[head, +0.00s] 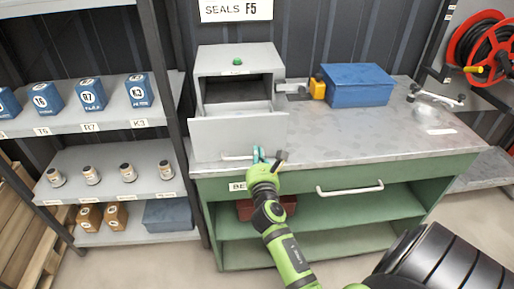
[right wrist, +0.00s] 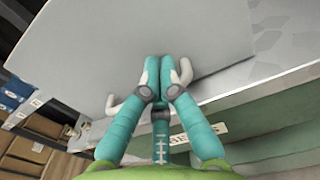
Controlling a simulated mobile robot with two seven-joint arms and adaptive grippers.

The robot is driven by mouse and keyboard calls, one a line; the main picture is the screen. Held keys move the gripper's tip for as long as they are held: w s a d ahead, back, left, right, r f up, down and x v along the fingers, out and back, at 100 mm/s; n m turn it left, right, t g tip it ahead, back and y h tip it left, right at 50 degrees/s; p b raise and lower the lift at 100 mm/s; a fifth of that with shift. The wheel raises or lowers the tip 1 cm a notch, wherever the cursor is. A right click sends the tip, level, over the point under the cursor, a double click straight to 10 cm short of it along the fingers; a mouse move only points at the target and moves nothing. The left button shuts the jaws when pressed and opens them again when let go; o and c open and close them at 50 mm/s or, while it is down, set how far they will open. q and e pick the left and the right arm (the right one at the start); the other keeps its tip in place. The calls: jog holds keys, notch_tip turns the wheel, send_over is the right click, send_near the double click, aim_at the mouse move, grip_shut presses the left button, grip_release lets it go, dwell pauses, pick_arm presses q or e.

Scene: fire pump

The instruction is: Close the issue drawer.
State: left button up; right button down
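The issue drawer (head: 239,138) sticks out of the grey cabinet (head: 238,60) on the workbench, with its open inside showing behind the front panel. The panel has a pale bar handle (head: 236,158) low down. My right gripper (head: 259,154) is at the lower right of this panel. In the right wrist view, the teal fingers (right wrist: 158,62) are together at the grey drawer front (right wrist: 140,35), with pale handle parts (right wrist: 183,72) showing on both sides. I see nothing held between them; exact contact is hidden. My left gripper is not in view.
A blue box (head: 357,85) and a yellow-and-grey device (head: 317,87) stand right of the cabinet. The green bench (head: 320,205) has its own bar handle below the top. Shelves (head: 105,109) with blue boxes stand left. The bench top's front middle is clear.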

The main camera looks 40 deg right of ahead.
jog(key=shift+x, duration=0.95)
